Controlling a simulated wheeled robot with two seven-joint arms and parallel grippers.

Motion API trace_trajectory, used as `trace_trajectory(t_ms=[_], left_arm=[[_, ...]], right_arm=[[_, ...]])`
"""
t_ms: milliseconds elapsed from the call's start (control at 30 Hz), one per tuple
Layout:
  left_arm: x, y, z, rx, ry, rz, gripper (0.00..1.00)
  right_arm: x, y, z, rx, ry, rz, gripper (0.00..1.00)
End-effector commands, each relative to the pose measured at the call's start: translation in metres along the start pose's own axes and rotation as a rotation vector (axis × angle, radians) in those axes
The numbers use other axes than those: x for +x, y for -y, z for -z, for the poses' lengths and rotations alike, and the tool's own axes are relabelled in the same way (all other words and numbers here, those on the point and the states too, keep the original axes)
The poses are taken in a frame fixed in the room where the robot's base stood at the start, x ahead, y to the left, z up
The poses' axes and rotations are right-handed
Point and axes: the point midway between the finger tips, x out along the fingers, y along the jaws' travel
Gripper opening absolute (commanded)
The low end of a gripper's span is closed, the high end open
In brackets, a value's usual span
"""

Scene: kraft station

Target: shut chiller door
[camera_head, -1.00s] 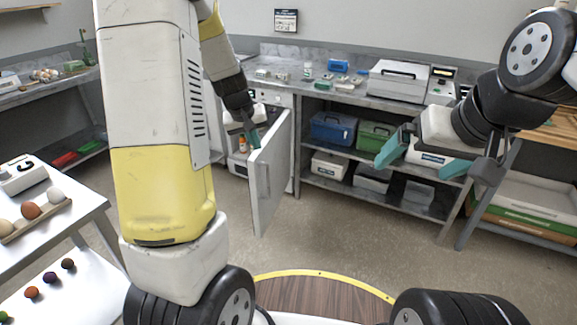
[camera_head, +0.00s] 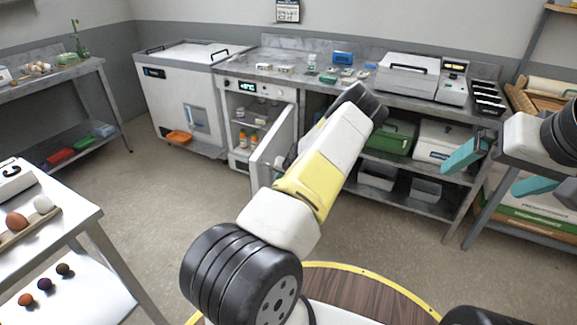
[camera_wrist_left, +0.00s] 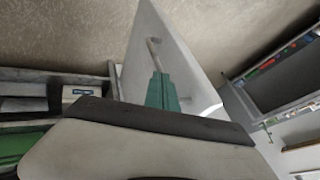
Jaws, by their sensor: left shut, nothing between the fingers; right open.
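The chiller (camera_head: 232,86) is the white unit under the counter, with a lit display. Its door (camera_head: 272,143) stands open, swung out toward me from the right side of the opening, with bottles visible inside. My left arm passes in front of part of the door and hides the left gripper in the head view. In the left wrist view, the shut teal fingers of my left gripper (camera_wrist_left: 162,92) are at the door's outer face (camera_wrist_left: 158,20), close to its bar handle (camera_wrist_left: 152,50); I cannot tell whether they touch. My right gripper (camera_head: 490,170) is open and empty at the right.
A chest freezer (camera_head: 180,95) stands left of the chiller. Shelves with bins (camera_head: 390,136) lie to its right. The floor before the chiller is clear.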

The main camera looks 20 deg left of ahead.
Motion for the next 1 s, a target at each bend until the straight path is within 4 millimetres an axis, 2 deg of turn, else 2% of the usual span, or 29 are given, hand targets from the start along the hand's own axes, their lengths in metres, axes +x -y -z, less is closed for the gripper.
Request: trace_trajectory(t_ms=[167,500,700,1000], left_arm=[[0.027,0.001,-0.002,-0.001,0.003,0.001,0.00],[0.098,0.001,-0.002,0.001,0.002,0.000,0.00],[0.110,0.026,-0.001,-0.005,0.002,-0.001,0.00],[0.114,0.036,-0.001,-0.001,0.002,-0.001,0.00]], right_arm=[[0.000,0.000,0.000,0.000,0.000,0.000,1.00],[0.000,0.000,0.000,0.000,0.000,0.000,1.00],[0.000,0.000,0.000,0.000,0.000,0.000,1.00],[0.000,0.000,0.000,0.000,0.000,0.000,1.00]])
